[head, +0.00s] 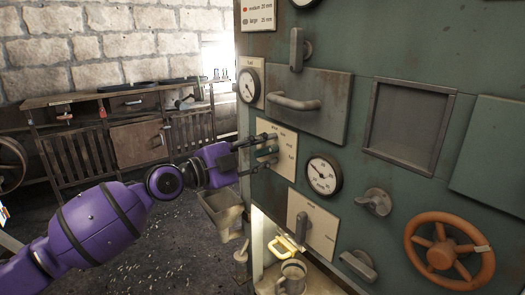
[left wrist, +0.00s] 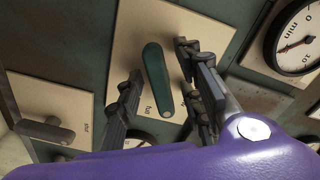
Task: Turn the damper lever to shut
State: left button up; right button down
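My left gripper (head: 252,154) reaches in from the left to a beige plate (head: 287,143) on the green panel. In the left wrist view its two dark fingers (left wrist: 160,88) are apart, one on each side of a dark green lever (left wrist: 156,76). I cannot tell whether either finger touches the lever. The word "full" shows near the lever's end. A second beige plate (head: 322,236), lower on the panel, bears a grey lever (head: 302,226); in the left wrist view a plate with a grey handle (left wrist: 45,131) shows the word "shut". No label naming the damper is readable. My right gripper is out of view.
Dial gauges (head: 323,176) (head: 250,86) flank the lever plate. A bar handle (head: 296,102) sticks out above, and an orange handwheel (head: 449,252) sits at lower right. A wooden bench (head: 138,145) is behind.

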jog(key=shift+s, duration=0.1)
pick_arm(q)
grip_shut()
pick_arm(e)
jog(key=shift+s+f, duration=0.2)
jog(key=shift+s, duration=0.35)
